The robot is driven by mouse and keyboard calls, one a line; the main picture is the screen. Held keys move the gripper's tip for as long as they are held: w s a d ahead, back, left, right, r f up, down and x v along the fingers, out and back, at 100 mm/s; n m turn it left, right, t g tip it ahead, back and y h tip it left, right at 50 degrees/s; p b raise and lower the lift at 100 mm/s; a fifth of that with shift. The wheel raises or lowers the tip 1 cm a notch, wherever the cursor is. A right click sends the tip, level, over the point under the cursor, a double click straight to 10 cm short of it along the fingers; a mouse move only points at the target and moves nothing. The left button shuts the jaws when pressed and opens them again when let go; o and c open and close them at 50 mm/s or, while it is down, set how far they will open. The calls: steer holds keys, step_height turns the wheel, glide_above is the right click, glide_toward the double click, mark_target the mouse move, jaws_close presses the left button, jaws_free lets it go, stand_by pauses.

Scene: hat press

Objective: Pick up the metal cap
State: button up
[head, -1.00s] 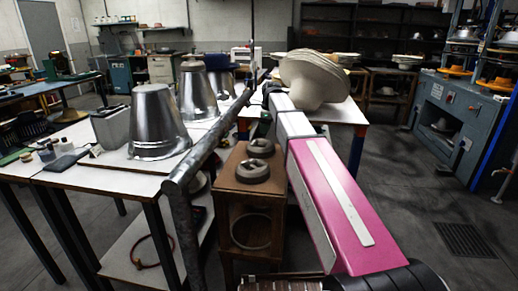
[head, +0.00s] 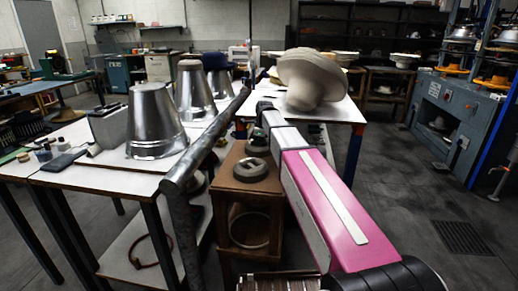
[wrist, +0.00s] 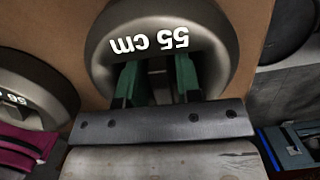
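Two round grey pieces lie on a small wooden stand, a near one (head: 250,169) and a far one beside my gripper. The wrist view shows a grey round piece marked "55 cm" (wrist: 215,45) directly in front of my gripper (wrist: 157,68). My green fingers are apart, reaching over its middle; I cannot tell whether they touch it. No lifting shows. Which piece is the metal cap is not clear; shiny metal hat forms (head: 155,120) also stand on the table at left. In the head view my arm partly hides the gripper.
The wooden stand (head: 235,205) is beside the white-topped table (head: 85,165). A thick grey pipe (head: 190,165) slants along the stand's left. A large pale hat form (head: 312,80) stands on a table behind.

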jaws_close()
steer(key=shift+r, duration=0.1)
stand_by(1.2)
